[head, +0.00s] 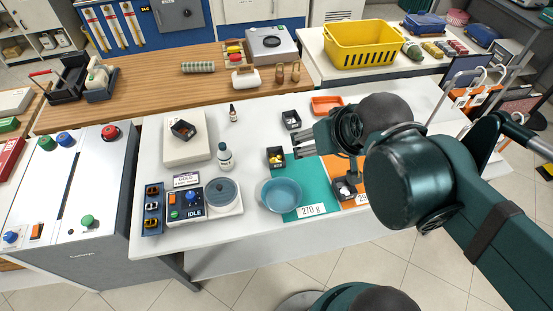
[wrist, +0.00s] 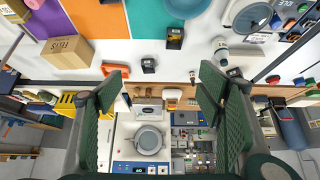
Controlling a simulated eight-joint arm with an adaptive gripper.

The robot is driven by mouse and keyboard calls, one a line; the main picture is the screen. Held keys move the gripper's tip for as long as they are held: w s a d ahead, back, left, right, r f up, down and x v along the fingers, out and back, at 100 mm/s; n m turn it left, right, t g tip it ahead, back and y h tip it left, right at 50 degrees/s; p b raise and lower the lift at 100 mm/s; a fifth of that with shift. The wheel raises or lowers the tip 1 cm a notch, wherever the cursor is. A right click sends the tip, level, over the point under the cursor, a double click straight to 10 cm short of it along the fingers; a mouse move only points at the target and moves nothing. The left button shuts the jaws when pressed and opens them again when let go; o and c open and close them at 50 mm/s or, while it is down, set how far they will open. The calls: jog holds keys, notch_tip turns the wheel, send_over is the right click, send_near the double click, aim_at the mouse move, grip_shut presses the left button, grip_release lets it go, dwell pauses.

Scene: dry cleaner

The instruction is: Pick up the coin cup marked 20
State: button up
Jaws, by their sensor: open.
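Several small black cups stand on the white table, and I cannot read which one is marked 20. One cup (head: 276,158) with yellow contents and a small label stands beside the teal mat; it also shows in the wrist view (wrist: 174,38). Another cup (head: 291,120) stands farther back. A third cup (head: 183,129) sits tilted on a white block. One more cup (head: 345,189) is on the orange mat, below my arm.
A blue bowl (head: 280,194) sits on the teal mat (head: 308,176) by a 270 g card (head: 311,211). A white bottle (head: 225,156), a dark dropper bottle (head: 233,113) and a scale (head: 223,196) stand left. An orange tray (head: 327,105) lies behind the gripper.

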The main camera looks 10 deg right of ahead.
jog(key=shift+o, duration=0.5)
jog(key=shift+w, duration=0.15)
jog(key=m+g+b, duration=0.2)
jog(key=m+g, duration=0.5)
jog(key=m, duration=1.1)
send_over(276, 160)
notch_tip(276, 160, down, 26)
jog(key=shift+w+a+r, duration=0.1)
jog(key=shift+a+r, duration=0.05)
jog(key=shift+f+b, duration=0.35)
jog(key=shift+f, duration=0.95)
jog(key=shift+f+b, duration=0.4)
jog(key=shift+f, duration=2.2)
